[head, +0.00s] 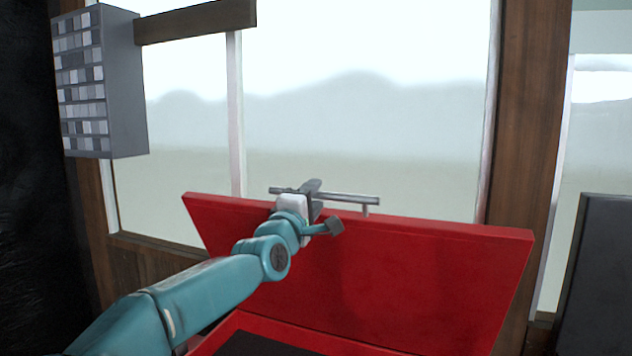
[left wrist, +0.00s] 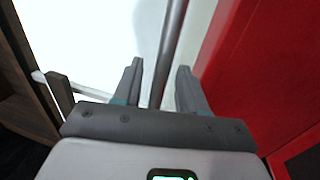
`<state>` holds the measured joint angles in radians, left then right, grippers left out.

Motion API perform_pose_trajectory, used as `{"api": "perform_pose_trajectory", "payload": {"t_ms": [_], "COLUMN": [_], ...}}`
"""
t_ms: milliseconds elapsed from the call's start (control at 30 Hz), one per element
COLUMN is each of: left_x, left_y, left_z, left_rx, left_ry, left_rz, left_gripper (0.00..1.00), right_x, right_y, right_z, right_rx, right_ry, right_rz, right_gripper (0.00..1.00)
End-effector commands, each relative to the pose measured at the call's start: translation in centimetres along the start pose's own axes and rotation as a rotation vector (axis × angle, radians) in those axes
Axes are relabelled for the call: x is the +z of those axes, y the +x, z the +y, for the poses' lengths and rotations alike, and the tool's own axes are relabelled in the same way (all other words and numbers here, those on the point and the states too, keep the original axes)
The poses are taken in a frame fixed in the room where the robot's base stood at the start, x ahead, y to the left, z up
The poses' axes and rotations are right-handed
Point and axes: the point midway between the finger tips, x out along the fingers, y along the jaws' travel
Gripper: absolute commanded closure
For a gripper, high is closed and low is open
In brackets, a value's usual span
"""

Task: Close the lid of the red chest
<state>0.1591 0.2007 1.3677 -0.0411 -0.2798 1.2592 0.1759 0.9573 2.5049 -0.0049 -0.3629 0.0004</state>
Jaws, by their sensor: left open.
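The red chest (head: 265,325) is at the bottom of the head view, with its lid (head: 430,265) raised and leaning back toward the window. The dark inside shows at the front. A grey metal bar (head: 350,198) with a short post runs along the lid's top edge. My left gripper (head: 312,190) is at this bar, in front of the lid's upper left part. In the left wrist view, my left gripper (left wrist: 160,68) is open, with the bar (left wrist: 171,40) between its fingers; contact cannot be told. The red lid (left wrist: 265,70) is to the right there. My right gripper is not in view.
A large window (head: 350,120) is behind the lid. A grey cabinet of small drawers (head: 85,85) hangs at the upper left. A wooden post (head: 530,120) and a dark panel (head: 600,270) stand on the right.

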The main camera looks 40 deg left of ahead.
Motion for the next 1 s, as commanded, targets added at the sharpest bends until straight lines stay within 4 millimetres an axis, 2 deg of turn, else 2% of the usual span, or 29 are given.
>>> {"api": "perform_pose_trajectory", "payload": {"t_ms": [33, 167, 467, 500, 600, 833, 1000], "left_x": [0.0, 0.0, 0.0, 0.0, 0.0, 0.0, 0.1], "left_y": [0.8, 1.7, 2.0, 2.0, 2.0, 1.9, 1.7], "left_z": [0.3, 0.0, -0.1, -0.1, -0.1, -0.2, -0.7], "left_rx": [-0.001, -0.002, 0.000, 0.000, 0.000, 0.002, 0.013], "left_ry": [0.000, 0.000, 0.000, 0.000, 0.000, 0.000, 0.000], "left_rz": [0.001, 0.000, 0.001, 0.001, 0.001, 0.001, 0.001], "left_gripper": [0.58, 0.58, 0.58, 0.71, 1.00, 1.00, 1.00], "right_x": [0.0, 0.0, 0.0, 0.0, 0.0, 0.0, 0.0], "right_y": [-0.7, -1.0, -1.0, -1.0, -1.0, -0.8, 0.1], "right_z": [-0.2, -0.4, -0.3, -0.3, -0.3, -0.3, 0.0], "right_rx": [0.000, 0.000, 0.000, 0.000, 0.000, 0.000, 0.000], "right_ry": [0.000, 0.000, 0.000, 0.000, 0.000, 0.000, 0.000], "right_rz": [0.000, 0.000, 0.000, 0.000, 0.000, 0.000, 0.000], "right_gripper": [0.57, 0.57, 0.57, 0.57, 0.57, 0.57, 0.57]}}
